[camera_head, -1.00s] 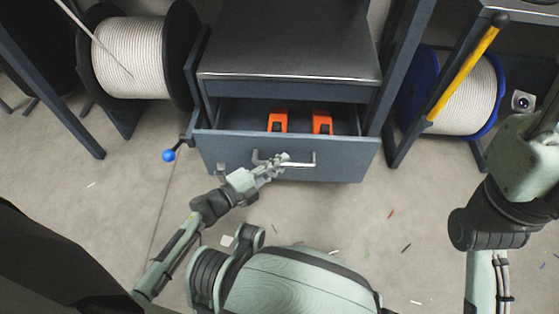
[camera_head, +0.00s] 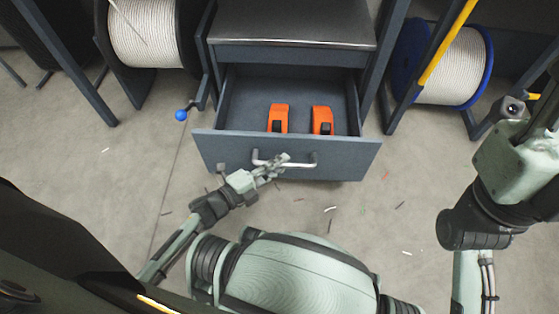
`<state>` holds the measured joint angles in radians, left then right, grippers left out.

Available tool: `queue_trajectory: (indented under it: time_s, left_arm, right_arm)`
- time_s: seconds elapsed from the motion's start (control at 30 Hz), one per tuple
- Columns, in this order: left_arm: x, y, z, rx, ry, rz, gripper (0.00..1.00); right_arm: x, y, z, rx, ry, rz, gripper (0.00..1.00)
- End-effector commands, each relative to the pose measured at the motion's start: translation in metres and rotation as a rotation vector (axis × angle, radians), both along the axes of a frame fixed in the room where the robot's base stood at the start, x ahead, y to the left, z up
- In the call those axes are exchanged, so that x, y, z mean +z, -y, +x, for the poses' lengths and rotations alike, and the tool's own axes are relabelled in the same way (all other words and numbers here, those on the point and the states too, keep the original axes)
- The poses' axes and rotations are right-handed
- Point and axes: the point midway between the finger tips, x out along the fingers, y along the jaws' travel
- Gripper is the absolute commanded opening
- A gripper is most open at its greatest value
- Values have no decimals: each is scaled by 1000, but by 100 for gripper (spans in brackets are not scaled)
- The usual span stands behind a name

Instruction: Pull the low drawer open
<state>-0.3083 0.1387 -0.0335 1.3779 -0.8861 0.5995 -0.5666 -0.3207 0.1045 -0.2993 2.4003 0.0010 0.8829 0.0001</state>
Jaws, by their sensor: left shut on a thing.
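The low drawer (camera_head: 338,164) is a grey-blue drawer that stands well out of its cabinet (camera_head: 290,57). Its inside shows, with two orange and black tools (camera_head: 278,117) lying on the bottom. A silver bar handle (camera_head: 303,165) runs across the drawer's front. My left gripper (camera_head: 275,168) is shut on the left half of the handle, and its fingers hide part of the bar. My right arm (camera_head: 490,200) is at the right of the view. Its gripper cannot be made out.
A spool of white rope (camera_head: 147,35) stands left of the cabinet, and a blue-rimmed spool (camera_head: 455,75) stands to the right. A crank with a blue knob (camera_head: 181,115) sticks out left of the drawer. Small scraps lie on the otherwise clear floor.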

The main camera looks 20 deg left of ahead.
Motion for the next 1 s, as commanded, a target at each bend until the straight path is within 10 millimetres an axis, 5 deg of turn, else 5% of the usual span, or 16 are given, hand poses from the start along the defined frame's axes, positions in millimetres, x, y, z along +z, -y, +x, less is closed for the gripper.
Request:
queue_trajectory:
  time_s: [0.27, 0.3, 0.47, 0.83, 1.0]
  left_arm:
    - [0, -1, 0, 2, -1, 1, 0]
    - [0, -1, 0, 2, -1, 1, 14]
    - [0, -1, 0, 2, -1, 1, 34]
    - [4, -1, 0, 0, 0, 1, 34]
    - [30, 0, -1, -3, 4, 3, 34]
  right_arm:
    - [-1, 0, 0, 0, -5, -2, 40]
    - [-1, 0, 0, 1, -5, -1, 40]
    - [-1, 0, 0, 0, -4, -3, 40]
    - [2, 0, -1, 1, 9, -8, 40]
    - [2, 0, -1, 0, 6, -5, 40]
